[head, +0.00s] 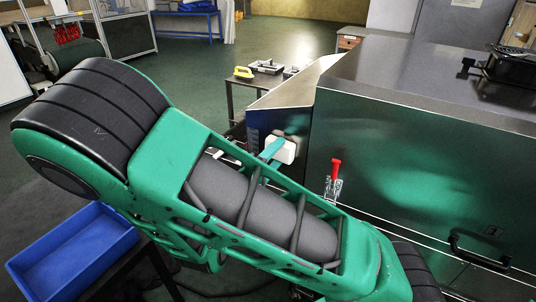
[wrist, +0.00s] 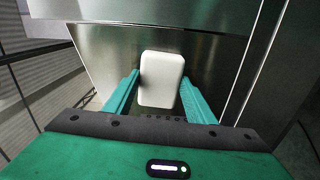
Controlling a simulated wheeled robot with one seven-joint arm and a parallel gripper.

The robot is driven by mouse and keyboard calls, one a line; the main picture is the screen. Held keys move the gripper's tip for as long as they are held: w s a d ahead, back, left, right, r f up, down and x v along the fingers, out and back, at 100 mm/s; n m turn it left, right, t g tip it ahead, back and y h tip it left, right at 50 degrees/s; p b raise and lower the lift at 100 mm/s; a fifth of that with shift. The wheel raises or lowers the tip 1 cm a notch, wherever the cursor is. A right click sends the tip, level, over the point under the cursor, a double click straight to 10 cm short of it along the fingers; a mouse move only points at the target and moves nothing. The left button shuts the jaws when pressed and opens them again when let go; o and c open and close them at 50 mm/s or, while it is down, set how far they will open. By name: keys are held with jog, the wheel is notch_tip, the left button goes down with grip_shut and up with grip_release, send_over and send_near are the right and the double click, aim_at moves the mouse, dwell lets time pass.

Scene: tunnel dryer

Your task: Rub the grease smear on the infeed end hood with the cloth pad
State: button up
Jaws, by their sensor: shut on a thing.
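My gripper (wrist: 161,78) has its two teal fingers on either side of a white, rounded cloth pad (wrist: 162,90) and is shut on it. In the head view the pad (head: 284,152) shows beside a teal finger, in front of the infeed end hood (head: 272,119). The hood is bare steel with a slanted side; its face (wrist: 105,65) fills much of the wrist view behind the pad. The pad is close to this face, but I cannot tell whether it touches. A dull brownish patch shows just above the pad in the head view; I cannot tell whether it is the grease smear.
The large steel dryer body (head: 420,140) stands at the right, with a red-handled clamp (head: 335,175) and a black handle (head: 480,254). A blue bin (head: 75,250) is at the lower left. A small table (head: 262,80) holding a yellow item stands behind the hood.

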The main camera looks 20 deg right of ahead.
jog(key=shift+s+d, duration=0.35)
jog(key=shift+s, duration=0.05)
jog(key=v, duration=0.6)
dwell(0.4)
jog(key=v, duration=0.3)
dwell(0.6)
dwell(0.5)
